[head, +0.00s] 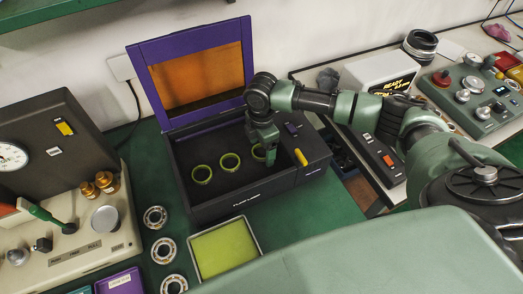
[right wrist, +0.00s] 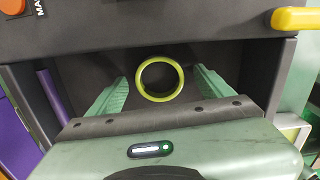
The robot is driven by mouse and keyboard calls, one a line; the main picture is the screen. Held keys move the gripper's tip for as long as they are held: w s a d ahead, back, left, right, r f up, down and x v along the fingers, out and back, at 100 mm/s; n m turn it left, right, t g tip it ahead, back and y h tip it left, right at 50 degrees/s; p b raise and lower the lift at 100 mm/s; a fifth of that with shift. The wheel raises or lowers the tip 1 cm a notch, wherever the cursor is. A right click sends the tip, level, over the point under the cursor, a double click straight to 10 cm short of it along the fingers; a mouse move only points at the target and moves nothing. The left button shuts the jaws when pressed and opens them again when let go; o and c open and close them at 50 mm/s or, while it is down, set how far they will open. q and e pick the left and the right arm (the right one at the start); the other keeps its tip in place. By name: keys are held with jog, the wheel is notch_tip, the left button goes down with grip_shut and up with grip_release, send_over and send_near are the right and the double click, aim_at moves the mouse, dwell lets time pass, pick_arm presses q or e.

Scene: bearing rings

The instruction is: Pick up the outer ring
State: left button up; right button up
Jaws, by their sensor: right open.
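Several ring-shaped parts are in view. Three yellow-green outer rings lie on the dark floor of an open black box (head: 215,212): a left ring (head: 202,181), a middle ring (head: 230,170) and a right ring (head: 255,152). My right gripper (head: 268,158) reaches down into the box at the right ring and partly hides it. In the right wrist view, my open right gripper (right wrist: 161,78) has one green finger on each side of a ring (right wrist: 160,98), with gaps between fingers and ring. My left gripper is not in view.
The box's purple-framed lid (head: 190,35) with an orange pane stands open behind. Metal bearings (head: 163,250) and a yellow-green tray (head: 224,251) lie in front on the green bench. A gauge machine (head: 75,245) stands left. The box walls surround my gripper.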

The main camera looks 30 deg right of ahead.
jog(key=shift+c, duration=0.3)
jog(key=c, duration=1.5)
jog(key=shift+r, duration=0.1)
